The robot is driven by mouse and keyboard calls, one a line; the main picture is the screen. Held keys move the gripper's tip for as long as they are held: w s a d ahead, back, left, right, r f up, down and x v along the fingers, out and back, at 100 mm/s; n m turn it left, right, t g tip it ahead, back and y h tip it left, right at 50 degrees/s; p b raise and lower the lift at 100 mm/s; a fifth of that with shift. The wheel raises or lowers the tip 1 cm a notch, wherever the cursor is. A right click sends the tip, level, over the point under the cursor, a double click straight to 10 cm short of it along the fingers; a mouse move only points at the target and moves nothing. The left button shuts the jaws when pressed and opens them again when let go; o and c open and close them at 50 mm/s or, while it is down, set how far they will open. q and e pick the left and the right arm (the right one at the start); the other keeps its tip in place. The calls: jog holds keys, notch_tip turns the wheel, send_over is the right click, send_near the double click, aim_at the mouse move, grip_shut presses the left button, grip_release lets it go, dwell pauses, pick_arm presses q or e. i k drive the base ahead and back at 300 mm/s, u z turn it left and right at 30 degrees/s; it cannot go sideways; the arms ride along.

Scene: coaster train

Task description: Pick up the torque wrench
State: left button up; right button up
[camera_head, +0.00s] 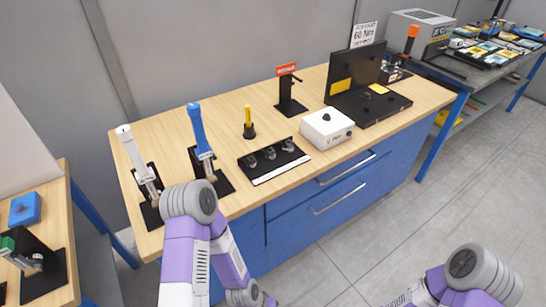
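Several upright tools stand on the wooden bench, and I cannot tell for certain which is the torque wrench. A blue-handled tool (198,128) stands in a black holder at the left of the bench. A white-handled tool (131,145) stands in another black holder to its left. An orange-handled tool (411,38) stands upright at the back right, beside a black panel (355,68) and near a sign (364,34) reading 60 Nm. Purple and grey links of both my arms show at the bottom of the head view. Neither gripper's fingers can be seen.
Blue drawers (330,190) are below. Grey floor (400,230) is clear at the right.

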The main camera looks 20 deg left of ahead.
aim_at(203, 152)
jog(key=z, duration=0.6)
jog(key=k, duration=1)
jog(key=u, duration=1.65)
jog(key=i, duration=0.45)
jog(key=z, duration=0.05)
